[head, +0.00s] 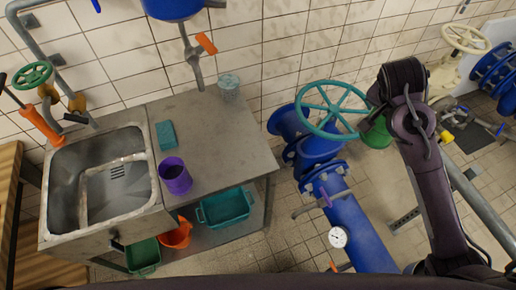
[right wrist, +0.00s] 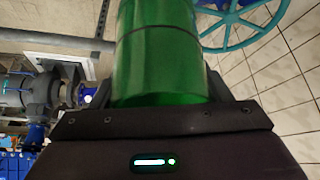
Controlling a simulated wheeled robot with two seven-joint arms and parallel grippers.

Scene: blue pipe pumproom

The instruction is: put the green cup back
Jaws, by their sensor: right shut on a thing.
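The green cup (head: 376,134) is in the head view, partly behind my right arm and beside the teal valve wheel. In the right wrist view the green cup (right wrist: 160,55) fills the upper middle, between the fingers of my right gripper (right wrist: 165,92). My right gripper is shut on it. In the head view the gripper itself is mostly hidden behind the dark arm. My left gripper is not in either view.
A steel counter (head: 240,150) with a sink (head: 100,190) stands at the left. It carries a purple cup (head: 175,176), a teal sponge (head: 166,135) and a greyish container (head: 229,87). A blue pipe (head: 350,225) with a teal valve wheel (head: 333,109) stands right of it.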

